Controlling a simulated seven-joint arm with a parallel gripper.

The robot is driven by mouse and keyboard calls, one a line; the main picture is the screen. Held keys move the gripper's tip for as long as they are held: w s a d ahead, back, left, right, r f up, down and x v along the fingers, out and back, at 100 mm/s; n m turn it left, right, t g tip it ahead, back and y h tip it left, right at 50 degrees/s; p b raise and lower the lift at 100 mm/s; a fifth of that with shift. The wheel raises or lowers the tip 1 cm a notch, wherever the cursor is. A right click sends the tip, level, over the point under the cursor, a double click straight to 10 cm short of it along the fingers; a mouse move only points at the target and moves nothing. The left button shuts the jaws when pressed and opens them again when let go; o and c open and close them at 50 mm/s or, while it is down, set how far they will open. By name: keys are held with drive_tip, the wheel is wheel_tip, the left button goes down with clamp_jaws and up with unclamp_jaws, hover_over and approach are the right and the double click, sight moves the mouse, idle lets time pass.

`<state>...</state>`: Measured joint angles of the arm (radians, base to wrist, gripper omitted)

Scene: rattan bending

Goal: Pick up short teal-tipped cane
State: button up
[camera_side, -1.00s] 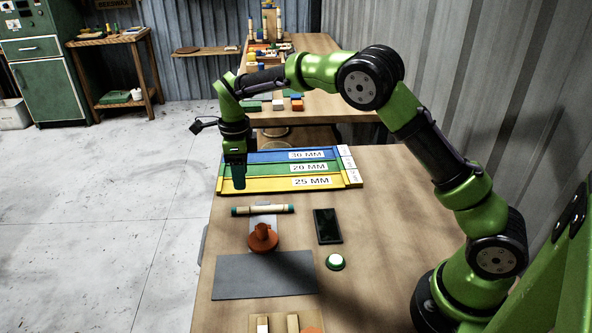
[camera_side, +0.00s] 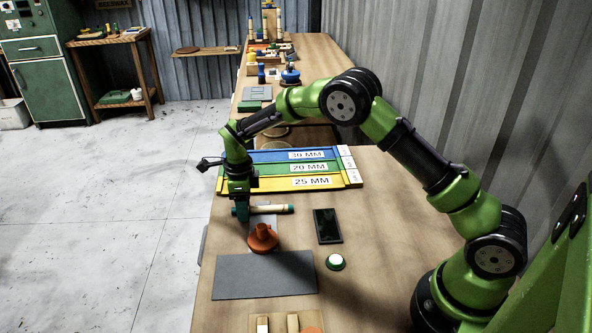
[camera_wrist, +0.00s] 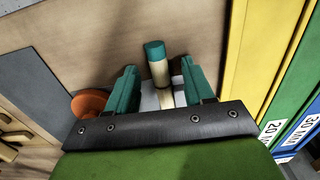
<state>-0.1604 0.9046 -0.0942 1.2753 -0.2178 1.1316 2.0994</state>
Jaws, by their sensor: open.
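The short teal-tipped cane (camera_side: 270,209) is a pale rod with teal ends. It lies on the wooden table between the coloured rack and the orange piece. My gripper (camera_side: 241,213) is low at the cane's left end in the side view. In the wrist view my gripper (camera_wrist: 162,88) is open. Its two teal fingers stand on either side of the cane (camera_wrist: 159,68), with gaps between fingers and rod. The cane's near part is hidden behind the gripper's dark bar in the wrist view.
A rack (camera_side: 350,176) with blue, green and yellow lanes lies behind the cane. An orange piece (camera_side: 262,238) stands just in front of it, near a grey mat (camera_side: 265,277). A dark flat slab (camera_side: 327,226) and a green-rimmed white button (camera_side: 335,262) are to the right.

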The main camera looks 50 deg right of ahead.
drive_tip(key=shift+c, duration=0.4)
clamp_jaws()
drive_tip(key=shift+r, duration=0.2)
